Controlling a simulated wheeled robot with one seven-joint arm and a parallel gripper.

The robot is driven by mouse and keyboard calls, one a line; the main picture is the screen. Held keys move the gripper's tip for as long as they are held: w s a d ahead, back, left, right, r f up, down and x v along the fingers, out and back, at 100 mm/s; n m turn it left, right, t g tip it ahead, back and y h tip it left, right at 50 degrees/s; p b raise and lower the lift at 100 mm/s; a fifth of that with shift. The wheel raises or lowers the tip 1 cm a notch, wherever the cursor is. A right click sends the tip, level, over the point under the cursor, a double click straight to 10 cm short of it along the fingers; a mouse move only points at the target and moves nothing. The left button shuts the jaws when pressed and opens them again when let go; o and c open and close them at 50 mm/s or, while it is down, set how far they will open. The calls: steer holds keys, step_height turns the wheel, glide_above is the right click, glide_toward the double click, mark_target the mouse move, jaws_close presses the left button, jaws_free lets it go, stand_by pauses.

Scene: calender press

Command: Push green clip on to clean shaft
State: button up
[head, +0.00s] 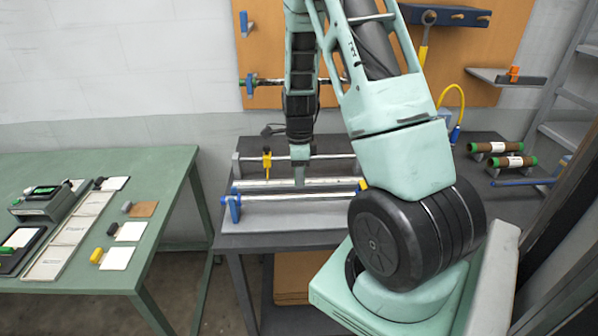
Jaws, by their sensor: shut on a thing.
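My gripper (299,183) reaches down from the black wrist to the bench in the middle of the head view. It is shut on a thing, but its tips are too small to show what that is. They are at or just above a pale shaft (265,184) lying left to right; contact cannot be told. Another pale shaft (290,197) lies in front, with a blue clamp (233,204) at its left end. A thin rod behind carries a yellow clip (267,163). I cannot make out a green clip on these shafts. Which shaft is clean cannot be told.
A green table (165,170) at left holds cards, small blocks and a device (45,201). Brown rolls with green ends (500,146) lie on the dark bench at right. A tool board (270,50) hangs behind. My arm covers the bench's right middle.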

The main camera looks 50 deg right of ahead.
mark_target(299, 195)
steer(key=shift+f+b, duration=2.2)
steer(key=shift+f, duration=0.85)
steer(key=o, duration=0.5)
steer(key=c, duration=0.3)
steer(key=shift+c, duration=0.2)
steer(key=shift+f, duration=0.4)
steer(key=o, duration=1)
steer(key=shift+c, duration=0.2)
